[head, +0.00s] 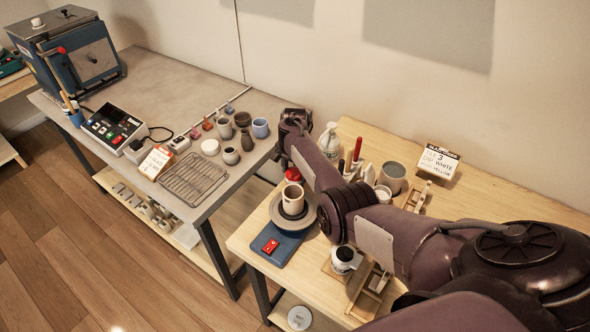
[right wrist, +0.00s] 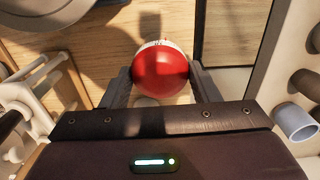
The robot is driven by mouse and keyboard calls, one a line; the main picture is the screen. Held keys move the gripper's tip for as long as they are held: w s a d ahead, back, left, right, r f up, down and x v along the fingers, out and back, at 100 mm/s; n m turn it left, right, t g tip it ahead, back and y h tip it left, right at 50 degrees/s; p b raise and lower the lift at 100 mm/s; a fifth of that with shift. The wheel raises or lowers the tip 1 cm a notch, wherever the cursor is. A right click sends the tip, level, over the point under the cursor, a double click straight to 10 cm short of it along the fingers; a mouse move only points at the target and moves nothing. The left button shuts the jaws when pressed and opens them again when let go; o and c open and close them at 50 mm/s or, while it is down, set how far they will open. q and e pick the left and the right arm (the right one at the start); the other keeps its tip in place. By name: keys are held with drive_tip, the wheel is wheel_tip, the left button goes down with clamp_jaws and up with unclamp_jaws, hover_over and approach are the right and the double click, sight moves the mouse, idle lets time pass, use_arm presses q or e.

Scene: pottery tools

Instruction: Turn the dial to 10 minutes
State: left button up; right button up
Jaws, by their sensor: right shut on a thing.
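The dial (right wrist: 160,72) is a red dome on a white body with small dark marks at its far edge. It sits between the two fingers of my right gripper (right wrist: 162,92) in the right wrist view, and the gripper is shut on it. In the head view the red dial (head: 293,174) shows partly beneath my right arm, near the left edge of the wooden table (head: 470,205). The arm hides most of that gripper. The marks are too small to read, so the setting cannot be told. My left gripper is not in view.
A pottery wheel (head: 273,244) with a cream cup (head: 293,199) stands close in front of the dial. A white bottle (head: 329,140) and red-handled tools (head: 358,148) stand to its right. A grey table (head: 160,70) with pots and a wire rack (head: 193,180) lies left across a gap.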

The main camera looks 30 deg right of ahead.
drive_tip(key=shift+m, duration=0.8)
drive_tip(key=o, duration=1)
drive_tip(key=shift+r+b, duration=0.3)
drive_tip(key=shift+r, duration=3.55)
